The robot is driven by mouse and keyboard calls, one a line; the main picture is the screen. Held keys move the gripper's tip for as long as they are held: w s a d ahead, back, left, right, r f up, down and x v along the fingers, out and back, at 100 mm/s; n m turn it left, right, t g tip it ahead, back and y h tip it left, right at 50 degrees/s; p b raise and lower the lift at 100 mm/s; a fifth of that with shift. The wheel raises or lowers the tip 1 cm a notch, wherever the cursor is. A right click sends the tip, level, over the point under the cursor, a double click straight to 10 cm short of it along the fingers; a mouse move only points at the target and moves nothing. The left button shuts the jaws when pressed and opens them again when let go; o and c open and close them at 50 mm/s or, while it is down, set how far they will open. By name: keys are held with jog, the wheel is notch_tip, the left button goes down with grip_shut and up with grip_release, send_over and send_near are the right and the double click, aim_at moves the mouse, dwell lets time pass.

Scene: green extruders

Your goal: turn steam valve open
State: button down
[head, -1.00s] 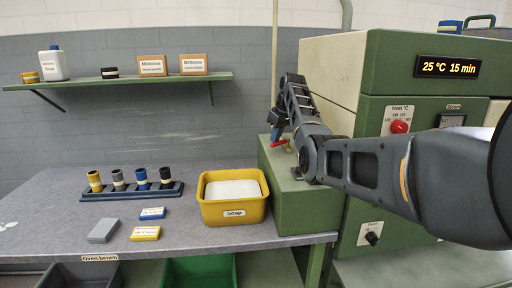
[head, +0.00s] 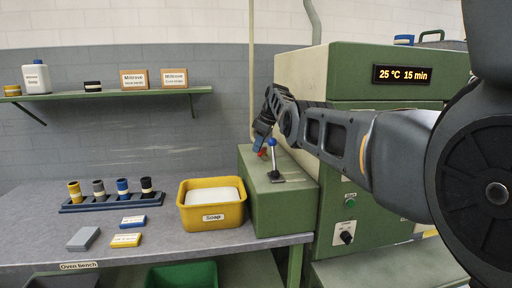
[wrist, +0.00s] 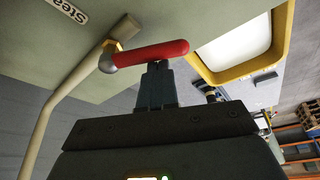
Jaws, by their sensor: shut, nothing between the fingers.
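The steam valve has a red lever handle (wrist: 152,53) on a grey pivot (wrist: 108,63), fitted to a cream pipe (wrist: 60,115) in the wrist view. In the head view only a small red part of the handle (head: 262,152) shows by the green box's left side. My gripper (wrist: 157,70) is shut and empty. Its fingertips are right at the middle of the red handle in the wrist view; I cannot tell whether they touch it. In the head view my gripper (head: 262,136) is partly hidden by my wrist. A label reading "Stea" (wrist: 67,9) is cut off.
A blue-knobbed lever (head: 273,160) stands on the green box (head: 252,205), close to my forearm. A yellow soap bin (head: 212,218) sits left of the box on the bench (head: 160,245). The oven (head: 300,75) with its display stands behind my arm.

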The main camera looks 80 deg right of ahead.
jog(key=shift+s, duration=0.25)
jog(key=shift+s+n, duration=0.3)
jog(key=shift+n, duration=0.4)
jog(key=shift+s+b, duration=0.45)
jog(key=shift+s, duration=0.35)
jog(key=shift+d, duration=0.2)
